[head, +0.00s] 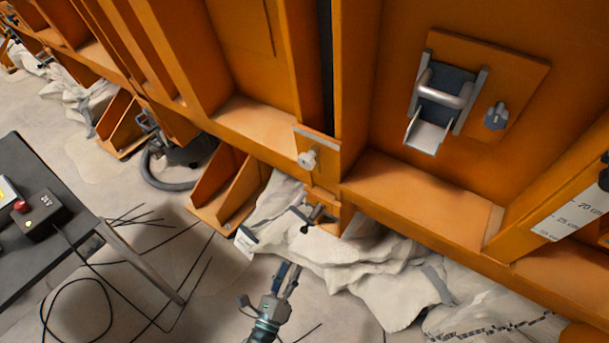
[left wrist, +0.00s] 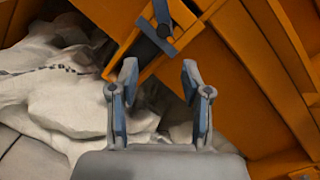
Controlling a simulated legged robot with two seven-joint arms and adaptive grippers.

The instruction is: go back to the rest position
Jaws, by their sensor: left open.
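My left gripper (head: 288,275) is low in the middle of the head view, pointing up toward the orange steel frame. Its two fingers stand apart with nothing between them in the left wrist view (left wrist: 160,85). Ahead of it is a small dark handle (head: 313,217) on a bracket at the foot of the frame. A dark lever (left wrist: 163,25) on an orange bracket shows beyond the fingertips in the left wrist view. The gripper appears apart from it. My right gripper is not in view.
The orange frame (head: 240,115) fills the top and right, with a metal latch (head: 440,100) and a knob (head: 496,116). Crumpled white sheeting (head: 345,262) lies along its base. A dark table (head: 50,235) with a button box (head: 38,213) stands left. Cables lie on the floor.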

